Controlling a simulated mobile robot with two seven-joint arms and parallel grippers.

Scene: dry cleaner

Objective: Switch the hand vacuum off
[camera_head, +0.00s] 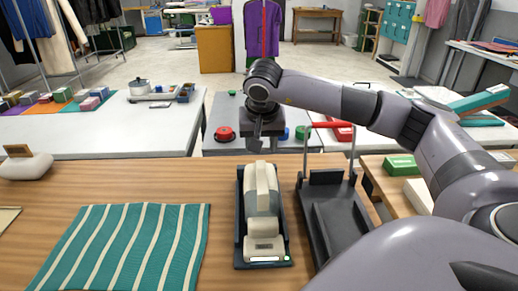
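The hand vacuum (263,192), a cream and grey body, lies lengthwise in a dark cradle (240,225) on the wooden counter. A small green light (287,258) shows at the near right corner of the cradle. My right gripper (256,146) points down just beyond the far end of the vacuum, and it looks empty. Its fingers overlap from this side, so their opening cannot be told. Whether it touches the vacuum cannot be told. A switch on the vacuum cannot be made out. My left gripper is out of view.
A teal and white striped cloth (125,248) lies left of the cradle. A cream object with a wooden top (25,165) is at far left.

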